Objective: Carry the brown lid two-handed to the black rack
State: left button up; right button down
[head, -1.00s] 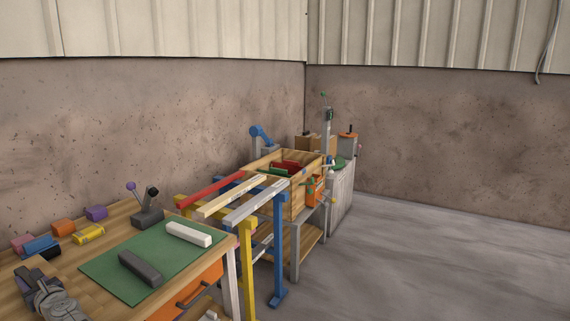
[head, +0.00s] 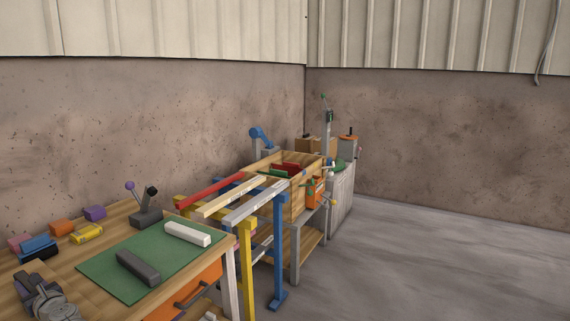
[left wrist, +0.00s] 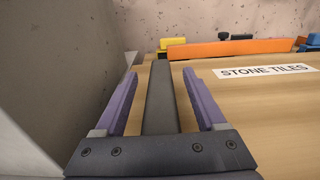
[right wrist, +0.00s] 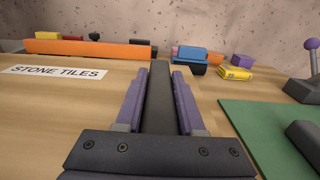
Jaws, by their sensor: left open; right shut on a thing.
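No brown lid and no black rack can be made out in any view. My right gripper (right wrist: 158,75) has its purple fingers close on both sides of a dark grey bar (right wrist: 160,100); what the bar belongs to, I cannot tell. In the head view this gripper (head: 40,285) is at the lower left, over the wooden bench. My left gripper (left wrist: 160,80) is open, its purple fingers apart on both sides of a similar dark bar (left wrist: 160,105), with gaps. The left gripper is outside the head view.
The wooden bench (head: 115,222) carries a green mat (head: 110,270) with a white block (head: 187,233) and a dark block (head: 138,267). A lever box (head: 146,217) and coloured blocks stand behind. Yellow and blue trestles (head: 279,240) adjoin it. The floor (head: 420,260) at right is clear.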

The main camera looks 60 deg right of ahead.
jog(key=shift+c, duration=2.2)
grip_release()
pick_arm(q)
jog(key=shift+o, duration=0.4)
jog(key=o, duration=0.4)
jog(key=shift+c, duration=0.2)
pick_arm(e)
jog(key=o, duration=0.4)
jog(key=shift+o, duration=0.2)
pick_arm(q)
jog(key=shift+s, duration=0.1)
jog(key=shift+s+r+p, duration=0.35)
jog(key=shift+s, duration=0.8)
jog(key=shift+s+r+p, duration=0.3)
jog(key=shift+s+r, duration=0.1)
jog(key=shift+s, duration=0.75)
jog(key=shift+s+r+p, duration=0.35)
jog(key=shift+s, duration=0.8)
pick_arm(e)
jog(key=shift+r, duration=1.1)
pick_arm(q)
jog(key=shift+s, duration=0.1)
